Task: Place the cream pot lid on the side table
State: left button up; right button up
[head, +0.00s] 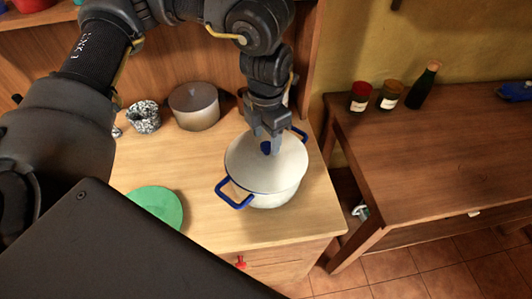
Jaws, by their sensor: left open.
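The cream pot lid (254,174) sits on top of the cream pot (286,197), which has blue side handles and stands near the right end of the wooden counter. My left gripper (269,147) points down from above at the lid's blue knob, which is partly hidden by the fingers. The gripper is open, with its fingers around or right beside the knob; I cannot tell whether they touch it. The wooden side table (440,150) stands to the right of the counter. My right gripper is not in view.
A grey round container (195,107) and a speckled cup (143,117) stand behind on the counter (240,232). A green plate (154,206) lies left of the pot. Two jars (359,96) and a dark bottle (423,85) stand along the side table's back; its middle is clear.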

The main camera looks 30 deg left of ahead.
aim_at(267, 145)
pick_arm(q)
jog(key=shift+f+p, duration=0.35)
jog(key=shift+f, duration=1.5)
grip_shut()
jog(key=shift+r, duration=0.1)
jog(key=shift+r+b, duration=0.35)
jog(key=shift+r, duration=0.05)
jog(key=shift+w+d+r+b, duration=0.15)
jog(key=shift+r+b, duration=0.15)
jog(key=shift+r, duration=0.35)
jog(key=shift+s+d+r+b, duration=0.1)
jog(key=shift+r+b, duration=0.2)
jog(key=shift+r, duration=0.3)
jog(key=d+r+b, duration=0.3)
jog(key=d+r, duration=0.6)
jog(key=d, duration=0.4)
jog(key=shift+w+d+r, duration=0.3)
jog(key=shift+w, duration=0.05)
